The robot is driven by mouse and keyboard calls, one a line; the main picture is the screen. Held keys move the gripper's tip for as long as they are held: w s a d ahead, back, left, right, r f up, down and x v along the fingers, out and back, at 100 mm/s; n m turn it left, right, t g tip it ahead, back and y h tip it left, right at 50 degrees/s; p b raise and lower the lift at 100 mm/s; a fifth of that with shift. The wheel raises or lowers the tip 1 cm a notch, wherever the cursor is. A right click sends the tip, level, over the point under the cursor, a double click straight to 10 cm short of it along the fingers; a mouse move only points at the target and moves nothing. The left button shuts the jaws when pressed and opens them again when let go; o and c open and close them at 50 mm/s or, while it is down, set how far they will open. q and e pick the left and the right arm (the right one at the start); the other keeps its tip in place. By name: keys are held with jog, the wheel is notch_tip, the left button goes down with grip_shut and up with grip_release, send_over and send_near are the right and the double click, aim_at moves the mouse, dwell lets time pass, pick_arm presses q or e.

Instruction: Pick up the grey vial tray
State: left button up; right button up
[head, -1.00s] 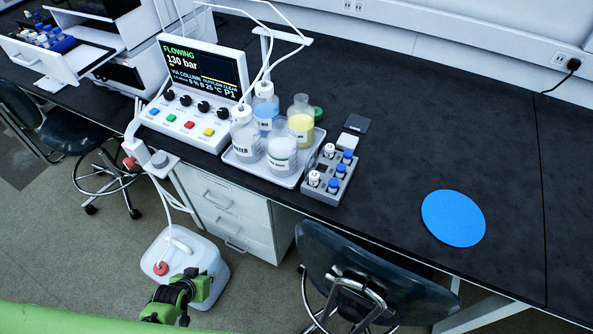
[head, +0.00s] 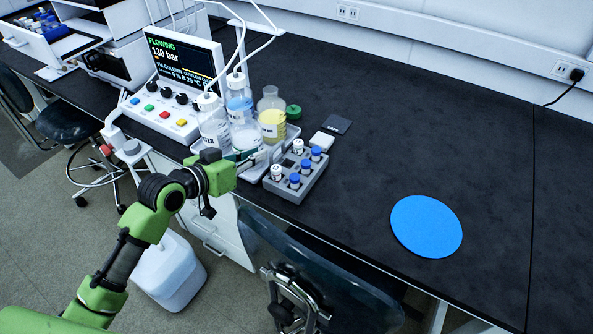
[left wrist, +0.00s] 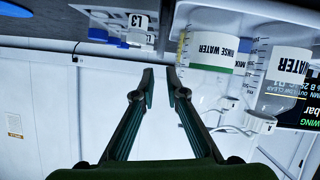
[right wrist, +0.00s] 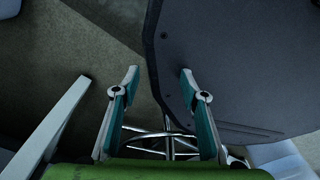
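The grey vial tray (head: 284,192) sits on the dark bench near its front edge, holding several white- and blue-capped vials. It also shows upside down at the top left of the left wrist view (left wrist: 110,12). My left gripper (head: 256,164) is just left of the tray, beside the bench edge, apparently not touching it. In the left wrist view its fingers (left wrist: 160,85) are partly open with nothing between them. My right gripper (right wrist: 159,80) is open and empty, low down by a chair; it is outside the head view.
Bottles in a white tray (head: 197,147) stand close behind my left gripper. A white square (head: 321,140) and a dark square (head: 337,124) lie behind the vial tray. A blue disc (head: 426,226) lies on clear bench to the right. A chair (head: 310,265) stands in front.

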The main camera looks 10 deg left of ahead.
aim_at(275, 147)
pick_arm(q)
jog(key=x, duration=0.3)
jog(key=shift+w+d+f, duration=0.15)
jog(key=shift+w, duration=0.1)
jog(key=x, duration=0.5)
jog(key=shift+f, duration=0.1)
jog(key=shift+s, duration=0.1)
grip_shut()
pick_arm(e)
jog(key=shift+d+r, duration=0.2)
jog(key=shift+d, duration=0.5)
